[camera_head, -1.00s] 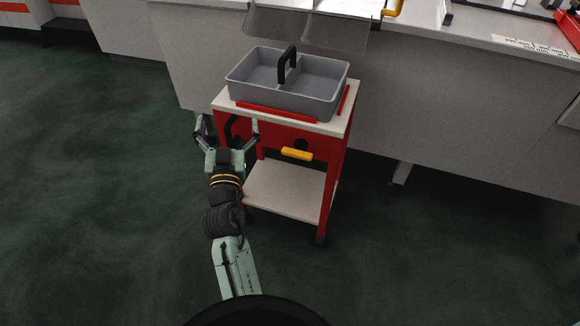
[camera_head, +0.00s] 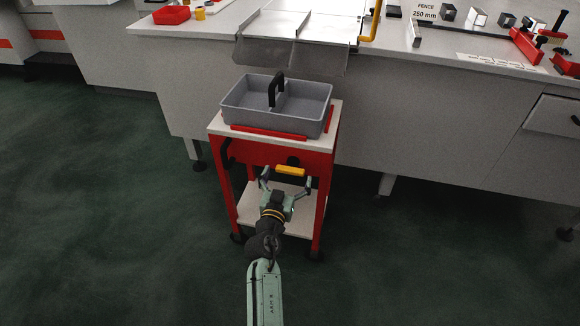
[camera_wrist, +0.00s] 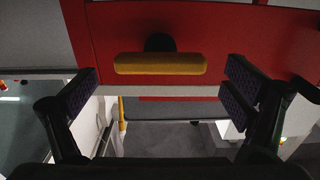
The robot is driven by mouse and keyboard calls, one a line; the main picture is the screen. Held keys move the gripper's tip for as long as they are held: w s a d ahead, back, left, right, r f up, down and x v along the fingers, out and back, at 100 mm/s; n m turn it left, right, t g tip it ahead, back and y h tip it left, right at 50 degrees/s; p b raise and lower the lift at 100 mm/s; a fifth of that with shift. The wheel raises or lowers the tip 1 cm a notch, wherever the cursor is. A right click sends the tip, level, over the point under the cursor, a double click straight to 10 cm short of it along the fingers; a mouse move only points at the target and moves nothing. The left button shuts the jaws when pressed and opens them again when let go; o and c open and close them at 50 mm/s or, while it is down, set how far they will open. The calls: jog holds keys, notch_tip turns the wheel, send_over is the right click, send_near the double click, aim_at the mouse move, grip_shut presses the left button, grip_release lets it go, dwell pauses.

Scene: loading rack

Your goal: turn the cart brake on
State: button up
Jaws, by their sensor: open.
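The red cart (camera_head: 255,153) stands in front of the long bench, with a pale top and a pale lower shelf (camera_head: 285,218). The brake handle is a yellow bar (camera_head: 290,170) on a black round mount on the cart's front panel. In the wrist view the yellow bar (camera_wrist: 160,64) lies level, ahead of and slightly above the space between my fingers. My gripper (camera_head: 286,184) is open and empty, with one finger on each side of the bar's width. It also shows in the wrist view (camera_wrist: 160,95). I see no contact with the bar.
A grey divided tote (camera_head: 245,117) with a black handle sits on the cart top between red strips. The grey bench (camera_head: 420,110) behind carries a sloped chute, a red bin (camera_head: 171,15) and small blocks. Dark green floor is clear to the left and front.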

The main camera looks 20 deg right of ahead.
aim_at(289, 173)
jog(key=shift+x, duration=1.5)
jog(key=c, duration=1.2)
jog(key=shift+o, duration=0.2)
